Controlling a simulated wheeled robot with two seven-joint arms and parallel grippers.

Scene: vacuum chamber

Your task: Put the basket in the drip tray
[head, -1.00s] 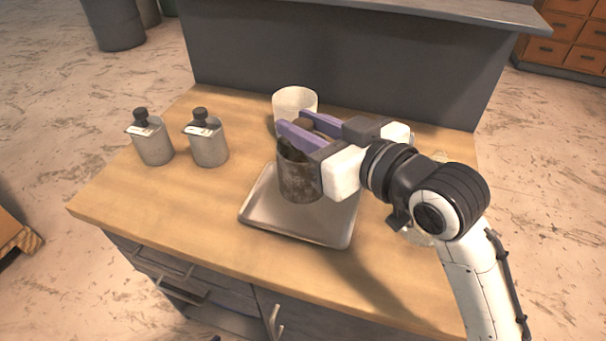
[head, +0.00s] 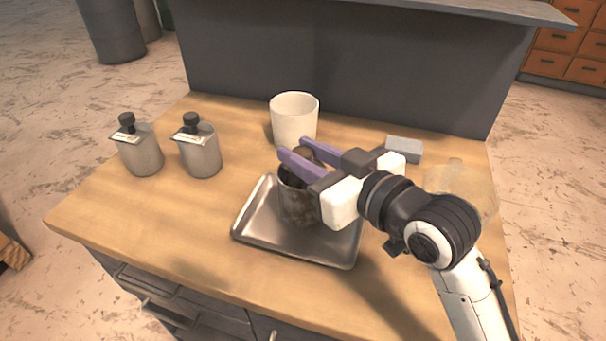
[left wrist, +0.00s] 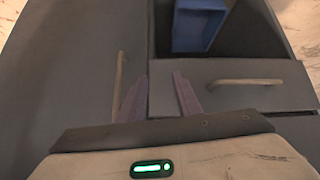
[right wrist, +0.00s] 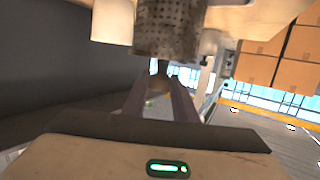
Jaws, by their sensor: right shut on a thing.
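The basket (head: 299,208) is a dark, worn, perforated metal cylinder, upright in the head view. My right gripper (head: 295,148) has its purple fingers across the basket's top and is shut on it. The right wrist view shows the basket (right wrist: 167,32) beyond the fingertips, with a brownish part between them. The drip tray (head: 257,230) is a shallow metal tray on the wooden bench. The basket is within the tray's outline, low over its floor; I cannot tell whether it touches. My left gripper (left wrist: 160,76) is open and empty in front of the cabinet.
A white beaker (head: 294,120) stands close behind the basket. Two labelled metal bottles (head: 140,152) (head: 199,152) stand at left. A grey block (head: 404,149) and a transparent vessel (head: 462,185) are at right. An open compartment below holds a blue bin (left wrist: 198,25).

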